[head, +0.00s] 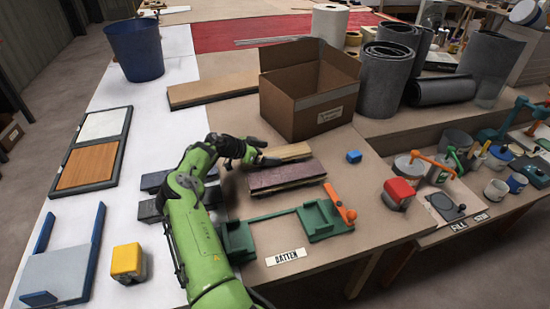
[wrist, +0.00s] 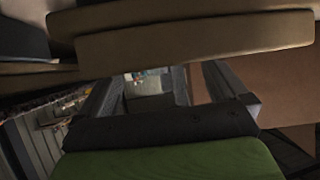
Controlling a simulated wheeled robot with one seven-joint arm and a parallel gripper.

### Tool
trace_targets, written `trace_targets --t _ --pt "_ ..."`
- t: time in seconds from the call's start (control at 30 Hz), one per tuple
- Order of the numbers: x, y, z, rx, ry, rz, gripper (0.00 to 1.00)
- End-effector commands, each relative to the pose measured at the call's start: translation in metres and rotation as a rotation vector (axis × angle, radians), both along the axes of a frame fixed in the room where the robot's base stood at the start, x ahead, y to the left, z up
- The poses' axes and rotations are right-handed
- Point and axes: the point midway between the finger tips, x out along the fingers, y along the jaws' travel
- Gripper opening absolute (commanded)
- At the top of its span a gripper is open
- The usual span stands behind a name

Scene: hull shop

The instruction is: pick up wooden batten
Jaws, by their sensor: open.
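A light wooden batten (head: 290,151) lies on the brown tabletop, just in front of the cardboard box. A dark purplish-brown batten (head: 287,178) lies in front of it. A longer light plank (head: 215,90) lies to the left of the box. My gripper (head: 263,157) is open at the left end of the light batten. I cannot tell whether the batten is between the fingers. In the wrist view, a tan wooden bar (wrist: 195,38) crosses the upper part, close to the camera.
The cardboard box (head: 303,103) stands behind the battens. A small blue block (head: 354,156) and a red-topped block (head: 399,190) are at the right.

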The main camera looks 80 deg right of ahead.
Motion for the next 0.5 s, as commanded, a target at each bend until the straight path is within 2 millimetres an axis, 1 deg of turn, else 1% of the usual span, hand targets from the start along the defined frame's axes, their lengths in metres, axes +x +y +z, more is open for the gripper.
trace_targets --t 0.03,0.1,0.3,0.33,0.5 --pt "-0.0063 -0.0053 -0.0058 0.000 0.001 -0.001 1.00" --pt "-0.0105 -0.0090 -0.0088 0.001 0.001 0.000 1.00" --pt "-0.0110 -0.0100 -0.0082 0.001 0.000 0.001 1.00" --pt "-0.0109 -0.0099 -0.0082 0.001 0.000 0.001 0.98" --pt "-0.0109 -0.0098 -0.0080 0.001 -0.001 0.000 0.72"
